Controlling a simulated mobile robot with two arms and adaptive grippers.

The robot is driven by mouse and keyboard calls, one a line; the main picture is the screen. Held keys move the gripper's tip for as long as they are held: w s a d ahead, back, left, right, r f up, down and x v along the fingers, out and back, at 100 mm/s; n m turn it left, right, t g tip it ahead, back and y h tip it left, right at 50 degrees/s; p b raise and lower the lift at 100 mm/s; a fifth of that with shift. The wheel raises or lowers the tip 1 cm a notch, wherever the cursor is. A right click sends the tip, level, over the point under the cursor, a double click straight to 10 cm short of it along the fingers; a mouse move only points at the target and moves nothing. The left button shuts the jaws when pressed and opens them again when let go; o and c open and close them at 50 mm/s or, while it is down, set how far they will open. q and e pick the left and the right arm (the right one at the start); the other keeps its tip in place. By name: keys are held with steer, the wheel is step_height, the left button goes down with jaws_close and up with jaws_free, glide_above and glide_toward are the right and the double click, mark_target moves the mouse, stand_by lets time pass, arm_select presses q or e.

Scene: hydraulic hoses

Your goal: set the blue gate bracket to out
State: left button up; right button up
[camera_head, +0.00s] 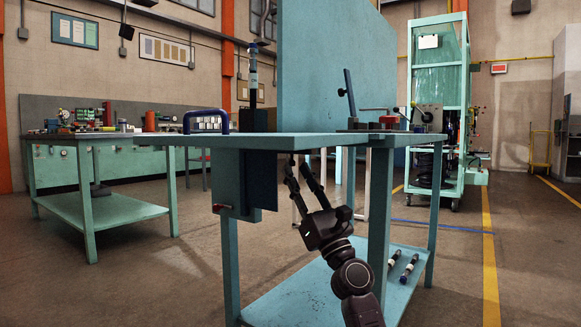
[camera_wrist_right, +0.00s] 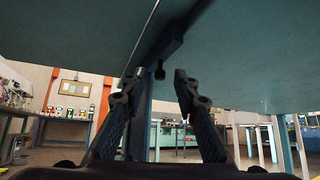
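A dark blue plate (camera_head: 262,180) hangs below the front edge of the teal workbench (camera_head: 290,142), beside a teal panel (camera_head: 228,178); it is the likeliest blue gate bracket, but I cannot be sure. My right gripper (camera_head: 298,170) is under the bench top, just right of this plate, pointing up. Its fingers are apart and empty. In the right wrist view the open fingers (camera_wrist_right: 153,92) are below a dark blue part (camera_wrist_right: 168,45) with a small round knob (camera_wrist_right: 159,73) under the bench top. No contact is visible. My left gripper is not in view.
A red-tipped lever (camera_head: 222,209) sticks out below the teal panel. A blue U-shaped handle (camera_head: 206,119) and a red block (camera_head: 389,122) are on the bench top. A bench leg (camera_head: 379,225) stands right of my gripper. Black cylinders (camera_head: 408,268) lie on the lower shelf.

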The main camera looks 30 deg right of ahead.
mark_target(293, 163)
steer(key=shift+b+x, duration=0.35)
steer(key=shift+x, duration=1.55)
steer(key=c, duration=0.7)
jaws_close()
steer(key=shift+d, duration=0.1)
